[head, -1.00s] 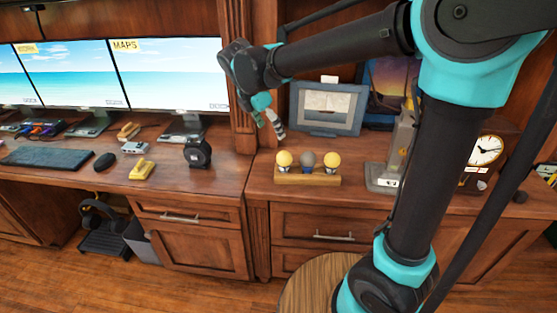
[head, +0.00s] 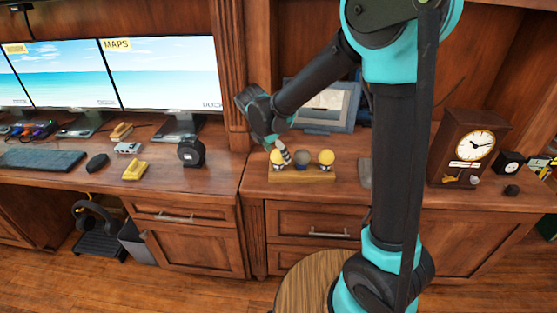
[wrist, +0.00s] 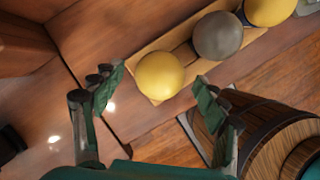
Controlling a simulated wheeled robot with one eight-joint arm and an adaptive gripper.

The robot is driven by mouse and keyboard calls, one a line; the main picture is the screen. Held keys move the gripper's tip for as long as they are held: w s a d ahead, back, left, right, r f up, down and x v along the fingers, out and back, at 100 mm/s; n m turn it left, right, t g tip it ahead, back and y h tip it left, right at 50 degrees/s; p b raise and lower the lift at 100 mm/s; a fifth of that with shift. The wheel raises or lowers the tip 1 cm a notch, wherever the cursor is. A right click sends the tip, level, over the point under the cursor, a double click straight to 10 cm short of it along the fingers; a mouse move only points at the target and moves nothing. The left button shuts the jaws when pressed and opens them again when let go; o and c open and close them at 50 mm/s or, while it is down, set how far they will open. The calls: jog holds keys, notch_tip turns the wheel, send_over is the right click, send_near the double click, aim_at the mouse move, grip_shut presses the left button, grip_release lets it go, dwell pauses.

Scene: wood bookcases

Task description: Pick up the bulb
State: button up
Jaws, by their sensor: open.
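Three round bulbs stand in a row on a wooden holder (head: 300,175) on the right-hand desk. The left yellow bulb (head: 277,156) is partly behind my gripper in the head view. The grey bulb (head: 302,157) is in the middle and the other yellow bulb (head: 326,157) is on the right. My gripper (head: 283,151) is just above the left end of the holder. In the wrist view my gripper (wrist: 155,88) is open and empty, and the nearest yellow bulb (wrist: 159,75) lies between and beyond its fingertips. The grey bulb (wrist: 218,36) is beyond the right finger.
A picture frame (head: 328,104) stands behind the holder. A clock (head: 469,148) stands to the right. A black round device (head: 191,152) and a yellow stapler-like item (head: 135,171) lie on the left desk.

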jog(key=shift+x, duration=1.2)
jog(key=c, duration=1)
jog(key=shift+o, duration=0.2)
jog(key=shift+r, duration=0.2)
